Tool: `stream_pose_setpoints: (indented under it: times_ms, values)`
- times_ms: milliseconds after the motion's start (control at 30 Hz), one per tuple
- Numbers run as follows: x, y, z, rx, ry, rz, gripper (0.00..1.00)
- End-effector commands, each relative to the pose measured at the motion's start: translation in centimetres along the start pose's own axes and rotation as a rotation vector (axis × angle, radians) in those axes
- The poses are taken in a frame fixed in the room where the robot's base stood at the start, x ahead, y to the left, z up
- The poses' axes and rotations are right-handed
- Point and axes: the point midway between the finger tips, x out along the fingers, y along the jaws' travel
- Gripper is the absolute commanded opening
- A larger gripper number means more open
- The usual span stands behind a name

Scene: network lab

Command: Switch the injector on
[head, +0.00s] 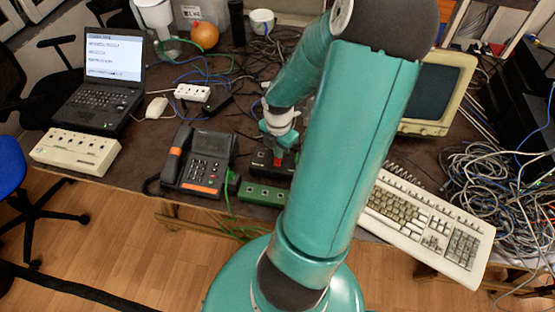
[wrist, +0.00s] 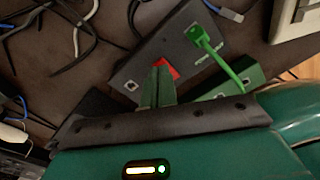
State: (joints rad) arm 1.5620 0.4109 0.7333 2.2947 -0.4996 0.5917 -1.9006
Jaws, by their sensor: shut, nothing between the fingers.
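The injector (wrist: 150,60) is a dark grey box on the table with ports and a green cable plugged into it. Its red switch (wrist: 173,69) shows just beside the fingertips in the wrist view. In the head view the injector (head: 259,160) is partly hidden by my arm, and the red switch (head: 278,162) shows below the fingers. My gripper (wrist: 161,68) is shut and empty, with its tips at the red switch; I cannot tell whether they touch it. It also shows in the head view (head: 280,149). The switch's position is not clear.
A green box (head: 262,194) lies in front of the injector. A desk phone (head: 200,160) stands to the left, a keyboard (head: 425,222) to the right. A power strip (head: 192,92) and loose cables lie behind. A CRT monitor (head: 437,92) stands back right.

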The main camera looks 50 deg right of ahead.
Motion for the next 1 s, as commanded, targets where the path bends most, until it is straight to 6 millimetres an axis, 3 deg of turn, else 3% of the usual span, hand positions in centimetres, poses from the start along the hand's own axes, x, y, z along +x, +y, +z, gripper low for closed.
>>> stream_pose_setpoints:
  times_ms: [700, 1000]
  values:
    - [0.9, 0.0, 0.0, 0.001, 0.001, -0.001, 0.0]
    - [-1.0, 0.0, 0.1, 0.002, -0.002, 0.0, 0.0]
